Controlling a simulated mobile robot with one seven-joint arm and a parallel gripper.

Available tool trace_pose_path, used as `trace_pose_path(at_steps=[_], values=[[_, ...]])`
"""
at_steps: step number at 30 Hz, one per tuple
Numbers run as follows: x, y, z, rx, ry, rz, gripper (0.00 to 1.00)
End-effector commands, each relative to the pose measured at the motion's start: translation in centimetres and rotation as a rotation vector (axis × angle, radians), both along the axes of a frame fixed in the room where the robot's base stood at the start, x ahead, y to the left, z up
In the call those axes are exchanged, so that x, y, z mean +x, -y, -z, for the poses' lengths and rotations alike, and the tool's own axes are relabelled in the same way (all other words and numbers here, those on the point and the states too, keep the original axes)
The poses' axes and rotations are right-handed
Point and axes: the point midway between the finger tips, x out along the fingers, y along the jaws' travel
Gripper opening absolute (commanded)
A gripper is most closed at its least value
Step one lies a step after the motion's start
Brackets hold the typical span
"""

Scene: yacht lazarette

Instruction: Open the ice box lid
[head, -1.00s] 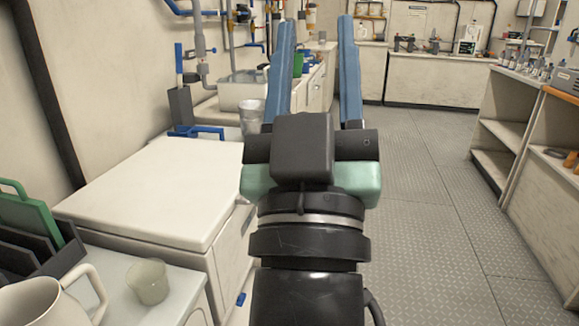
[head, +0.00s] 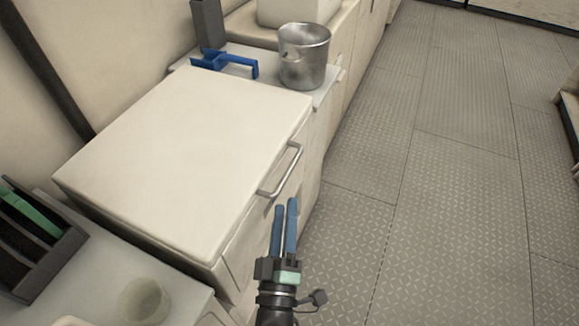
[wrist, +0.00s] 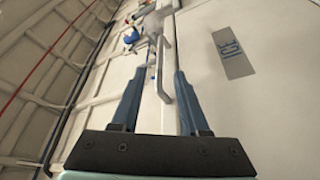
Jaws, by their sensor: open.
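The ice box is a white cabinet with a broad flat lid (head: 190,150), which lies closed in the head view. A metal bar handle (head: 283,170) sits along its right edge, facing the aisle. The wrist view shows the box front with a grey "ICE" label (wrist: 233,52) at the right. My gripper (head: 285,204) is open and empty, its blue fingers pointing at the handle from just below it in the head view. In the wrist view, the handle (wrist: 161,68) appears between or just beyond the fingertips (wrist: 158,73); I cannot tell whether they touch it.
A metal bucket (head: 304,60) and a blue scoop-like item (head: 225,63) stand beyond the box. A pale cup (head: 144,302) and a dark rack (head: 35,245) are on the near counter. The patterned floor (head: 430,200) to the right is clear.

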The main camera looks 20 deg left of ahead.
Motion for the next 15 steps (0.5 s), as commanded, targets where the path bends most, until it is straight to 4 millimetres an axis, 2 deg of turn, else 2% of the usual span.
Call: trace_pose_path(at_steps=[1, 6, 15], values=[[1.2, -0.4, -0.3, 0.001, 0.005, 0.0, 0.45], [4.4, -1.4, -1.0, 0.003, 0.003, -0.001, 0.45], [8.0, -2.4, -1.8, 0.0, 0.001, 0.001, 0.45]])
